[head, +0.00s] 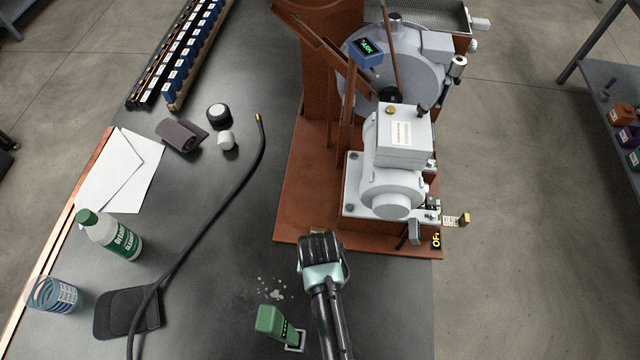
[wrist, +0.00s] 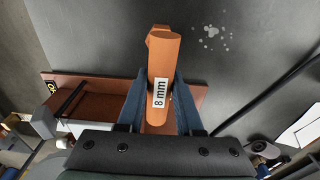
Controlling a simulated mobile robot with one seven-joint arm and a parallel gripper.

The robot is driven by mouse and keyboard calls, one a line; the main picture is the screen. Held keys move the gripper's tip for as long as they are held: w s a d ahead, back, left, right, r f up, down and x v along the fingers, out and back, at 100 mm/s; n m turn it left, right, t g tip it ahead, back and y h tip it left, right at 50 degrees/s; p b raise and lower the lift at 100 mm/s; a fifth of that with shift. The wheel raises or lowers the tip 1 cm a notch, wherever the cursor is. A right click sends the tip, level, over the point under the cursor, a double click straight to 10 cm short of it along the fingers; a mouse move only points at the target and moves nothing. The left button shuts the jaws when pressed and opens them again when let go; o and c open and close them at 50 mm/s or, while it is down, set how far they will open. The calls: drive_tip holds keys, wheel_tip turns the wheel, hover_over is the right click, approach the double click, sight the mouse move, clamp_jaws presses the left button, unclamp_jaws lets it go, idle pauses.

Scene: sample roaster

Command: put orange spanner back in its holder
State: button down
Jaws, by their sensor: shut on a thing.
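The orange spanner (wrist: 163,55), with an "8 mm" label on it, is between the blue fingers of my gripper (wrist: 164,90) in the wrist view. The fingers are shut on it, and its far end sticks out beyond them over the dark table. In the head view my gripper (head: 320,250) is at the front edge of the roaster's brown base plate. The spanner is mostly hidden there behind the gripper. I cannot make out its holder in either view.
The roaster (head: 400,140) stands on a rust-brown base (head: 300,215) just beyond my gripper.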

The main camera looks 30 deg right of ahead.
drive_tip(key=shift+f+b, duration=0.6)
drive_tip(key=shift+f, duration=0.75)
drive_tip(key=shift+f+b, duration=1.05)
drive_tip(key=shift+f, duration=0.2)
drive_tip(key=shift+c, duration=2.4)
unclamp_jaws()
drive_tip(key=shift+r, duration=0.1)
drive_tip(key=r, duration=0.8)
drive_tip(key=s+r, duration=0.1)
drive_tip(key=r, duration=0.3)
drive_tip(key=shift+a+r+p, duration=0.3)
drive_tip(key=shift+r, duration=0.1)
